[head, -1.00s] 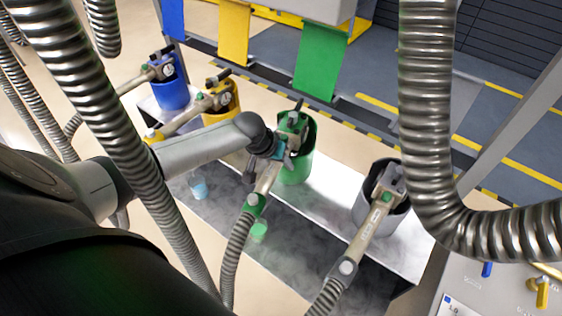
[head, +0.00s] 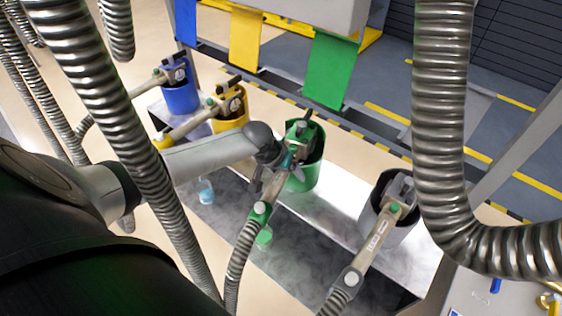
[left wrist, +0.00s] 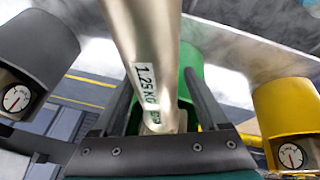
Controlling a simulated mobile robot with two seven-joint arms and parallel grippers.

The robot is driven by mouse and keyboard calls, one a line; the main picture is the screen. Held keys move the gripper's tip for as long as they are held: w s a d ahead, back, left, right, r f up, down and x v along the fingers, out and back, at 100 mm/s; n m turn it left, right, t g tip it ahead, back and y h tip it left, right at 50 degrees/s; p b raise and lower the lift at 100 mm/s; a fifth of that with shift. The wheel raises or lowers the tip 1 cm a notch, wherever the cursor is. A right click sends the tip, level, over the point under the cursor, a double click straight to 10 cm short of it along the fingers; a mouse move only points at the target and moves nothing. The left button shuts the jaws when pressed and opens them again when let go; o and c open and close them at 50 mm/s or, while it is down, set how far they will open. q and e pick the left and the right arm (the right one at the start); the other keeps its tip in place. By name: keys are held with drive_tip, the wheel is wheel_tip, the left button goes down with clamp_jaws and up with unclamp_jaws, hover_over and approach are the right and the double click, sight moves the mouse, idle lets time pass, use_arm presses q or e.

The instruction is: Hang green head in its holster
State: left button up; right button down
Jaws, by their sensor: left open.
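The green head (head: 299,136) is a beige handle with green parts and a hose at its lower end. Its front end is at the mouth of the green holster (head: 308,175) and looks to be inside it; how deep is hidden. My left gripper (head: 283,170) is at the handle, beside the holster. In the left wrist view my left gripper (left wrist: 163,100) is open, with a finger on each side of the handle (left wrist: 148,55), which bears a 1.25 KG label. The green holster (left wrist: 190,62) is behind it there. My right gripper is not in view.
Blue (head: 180,97), yellow (head: 232,122) and grey (head: 385,222) holsters each hold a head. Thick ribbed hoses hang at left and right (head: 440,130). A blue bottle (head: 206,192) and a green object (head: 264,236) are below the row. Coloured panels hang behind.

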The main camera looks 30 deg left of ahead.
use_arm(q)
drive_tip(key=v, duration=1.5)
drive_tip(key=shift+p, duration=0.4)
drive_tip(key=shift+w+d, duration=0.1)
drive_tip(key=s+d+f+m, duration=0.4)
drive_tip(key=s+d+f, duration=0.25)
drive_tip(key=d, duration=0.35)
drive_tip(key=s+d+g, duration=0.1)
drive_tip(key=s+d, duration=0.2)
drive_tip(key=s, duration=0.8)
wheel_tip(320, 180, down, 33)
drive_tip(key=s+g+y+b, duration=0.1)
drive_tip(key=b, duration=1)
drive_tip(key=s+a+f+b, duration=0.1)
drive_tip(key=s+f+b, duration=0.3)
drive_tip(key=f, duration=0.4)
drive_tip(key=s+a+f+g+b, duration=0.1)
drive_tip(key=s+f+b, duration=0.3)
drive_tip(key=f, duration=0.5)
drive_tip(key=s+a+f+m+b, duration=0.1)
drive_tip(key=s+f+b, duration=0.3)
drive_tip(key=s+f, duration=0.4)
drive_tip(key=shift+f+g, duration=0.4)
drive_tip(key=shift+f, duration=0.25)
drive_tip(key=shift+s+a, duration=0.1)
drive_tip(key=shift+a, duration=0.05)
